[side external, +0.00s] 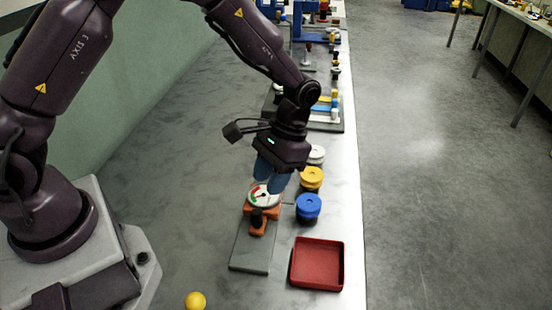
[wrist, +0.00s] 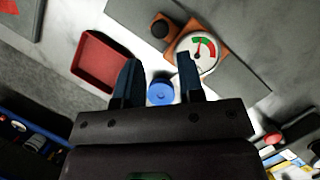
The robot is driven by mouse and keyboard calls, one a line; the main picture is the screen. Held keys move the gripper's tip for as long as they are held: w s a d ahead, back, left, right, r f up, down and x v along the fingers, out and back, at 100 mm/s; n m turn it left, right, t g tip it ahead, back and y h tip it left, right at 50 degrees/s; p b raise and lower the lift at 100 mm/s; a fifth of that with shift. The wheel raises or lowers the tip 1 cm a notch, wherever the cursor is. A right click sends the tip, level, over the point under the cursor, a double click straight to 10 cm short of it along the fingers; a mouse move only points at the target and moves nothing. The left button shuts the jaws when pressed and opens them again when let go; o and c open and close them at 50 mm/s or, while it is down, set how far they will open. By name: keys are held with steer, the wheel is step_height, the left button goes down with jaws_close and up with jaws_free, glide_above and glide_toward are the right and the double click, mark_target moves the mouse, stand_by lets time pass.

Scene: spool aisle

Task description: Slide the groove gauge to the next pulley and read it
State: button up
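The groove gauge (side external: 257,218) is an orange carriage with a black knob and a round white dial with red and green bands. It sits on a grey rail plate (side external: 250,252); the dial (wrist: 206,60) also shows in the wrist view, too small to read surely. Beside the rail stand a blue pulley (side external: 308,207), a yellow pulley (side external: 312,178) and a white pulley (side external: 316,154). My gripper (side external: 268,182) is over the dial's far side, fingers down. In the wrist view its blue fingers are apart, with the blue pulley (wrist: 160,92) showing in the gap beyond.
A red tray (side external: 318,266) lies near the bench's right edge. A yellow ball (side external: 195,301) is at the front. Racks with coloured parts (side external: 325,112) stand farther along the bench. Bare bench lies left of the rail.

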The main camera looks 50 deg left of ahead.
steer(key=shift+v, duration=2.1)
steer(key=s+a+r+t, duration=0.3)
steer(key=s+r+t, duration=0.2)
steer(key=s+r, duration=0.3)
steer(key=s+a+r+t, duration=0.4)
steer(key=s+r+t, duration=0.1)
steer(key=s+r, duration=0.4)
step_height(320, 180, up, 2)
